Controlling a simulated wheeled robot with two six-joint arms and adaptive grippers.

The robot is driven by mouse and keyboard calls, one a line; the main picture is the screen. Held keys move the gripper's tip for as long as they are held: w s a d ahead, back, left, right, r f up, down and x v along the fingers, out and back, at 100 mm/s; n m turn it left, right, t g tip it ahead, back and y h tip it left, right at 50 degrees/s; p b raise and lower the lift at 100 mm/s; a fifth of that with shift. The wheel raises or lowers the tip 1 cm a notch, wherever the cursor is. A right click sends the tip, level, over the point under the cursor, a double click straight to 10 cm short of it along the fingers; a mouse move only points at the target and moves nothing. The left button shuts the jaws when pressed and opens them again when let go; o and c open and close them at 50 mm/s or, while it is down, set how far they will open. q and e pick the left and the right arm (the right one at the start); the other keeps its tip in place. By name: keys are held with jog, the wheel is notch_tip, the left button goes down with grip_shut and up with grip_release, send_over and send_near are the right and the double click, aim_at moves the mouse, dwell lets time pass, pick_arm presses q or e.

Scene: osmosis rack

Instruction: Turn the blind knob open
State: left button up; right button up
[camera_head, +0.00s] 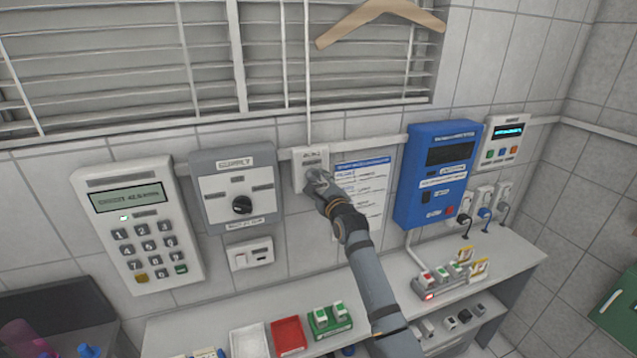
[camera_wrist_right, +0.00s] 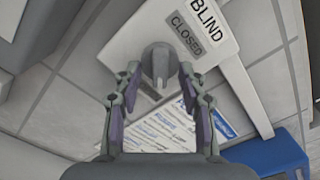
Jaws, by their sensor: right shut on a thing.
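The blind panel (camera_head: 308,154) is a small pale plate on the tiled wall below the window blind. In the right wrist view the panel (camera_wrist_right: 217,20) carries the words "BLIND" and "CLOSED". The grey round knob (camera_wrist_right: 159,62) with a raised grip sits on the panel. My right gripper (camera_wrist_right: 159,75) is shut on the knob, one finger on each side. In the head view my right gripper (camera_head: 318,182) covers the knob. My left gripper is not in view.
A grey supply box (camera_head: 235,165) with a black knob and a keypad unit (camera_head: 138,225) are to the left. A printed sheet (camera_head: 375,180) and a blue box (camera_head: 435,195) are to the right. The slatted blind (camera_head: 120,60) hangs above, with a wooden hanger (camera_head: 375,12) before it.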

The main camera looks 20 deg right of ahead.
jog(key=shift+m, duration=0.4)
jog(key=o, duration=1.1)
jog(key=shift+o, duration=0.2)
jog(key=s, duration=1.2)
jog(key=shift+d, duration=0.2)
jog(key=shift+f, duration=0.1)
